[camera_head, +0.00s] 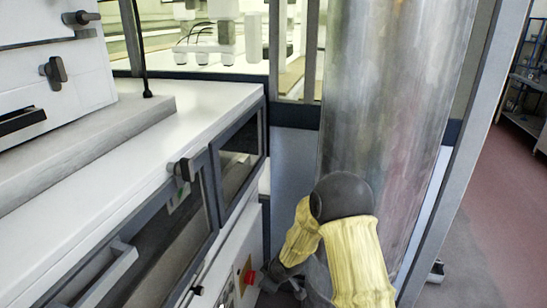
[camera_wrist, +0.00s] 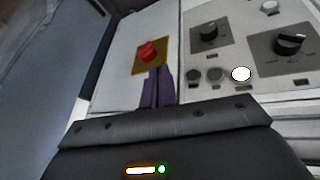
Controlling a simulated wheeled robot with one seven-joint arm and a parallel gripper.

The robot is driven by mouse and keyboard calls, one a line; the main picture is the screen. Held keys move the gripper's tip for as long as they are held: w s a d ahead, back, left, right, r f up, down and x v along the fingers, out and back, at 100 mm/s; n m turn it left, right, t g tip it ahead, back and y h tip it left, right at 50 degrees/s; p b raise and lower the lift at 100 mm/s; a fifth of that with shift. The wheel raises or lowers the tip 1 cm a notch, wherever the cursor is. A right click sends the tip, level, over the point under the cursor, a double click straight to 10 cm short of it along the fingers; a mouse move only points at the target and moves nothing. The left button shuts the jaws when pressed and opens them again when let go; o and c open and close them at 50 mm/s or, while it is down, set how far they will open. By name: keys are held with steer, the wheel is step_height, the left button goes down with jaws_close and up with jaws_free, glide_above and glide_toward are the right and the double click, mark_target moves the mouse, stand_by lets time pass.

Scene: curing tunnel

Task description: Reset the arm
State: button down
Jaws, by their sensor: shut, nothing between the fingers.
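My gripper (camera_wrist: 158,76) is shut and empty in the wrist view, its dark fingers pressed together. The fingertips are just below a red button (camera_wrist: 150,50) on a yellow plate; I cannot tell whether they touch it. In the head view my arm, in a yellow sleeve with a dark joint, reaches down beside the machine's front. The red button (camera_head: 249,276) shows there on the lower panel, close to my wrist. My fingers are hard to make out in that view.
A white machine (camera_head: 200,110) with dark-framed windows and a handle (camera_head: 108,275) stands at left. A big metal cylinder (camera_head: 390,90) stands close behind my arm. The panel has black knobs (camera_wrist: 290,43) and a lit white button (camera_wrist: 241,74). Open floor (camera_head: 490,220) lies at right.

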steer(key=s+d+r+m+h+p, duration=0.1)
steer(key=s+d+r+m+p, duration=0.15)
steer(key=s+d+r, duration=0.4)
steer(key=s+d+r+m+h+p, duration=0.1)
steer(key=d+r+m+h+p, duration=0.2)
steer(key=r, duration=0.6)
steer(key=s+d+r+m+g+p, duration=0.1)
steer(key=s+d+r+m, duration=0.2)
steer(key=s+r, duration=0.2)
steer(key=s+d+r+m+p, duration=0.1)
steer(key=s+d+r+m, duration=0.2)
steer(key=s, duration=0.6)
steer(key=shift+s+d+r+g+y, duration=0.3)
steer(key=shift+d+r+g+y, duration=0.15)
steer(key=shift+r, duration=0.5)
steer(key=shift+s+d+m, duration=0.1)
steer(key=shift+s+m, duration=0.05)
steer(key=shift+m, duration=0.1)
steer(key=shift+r, duration=0.1)
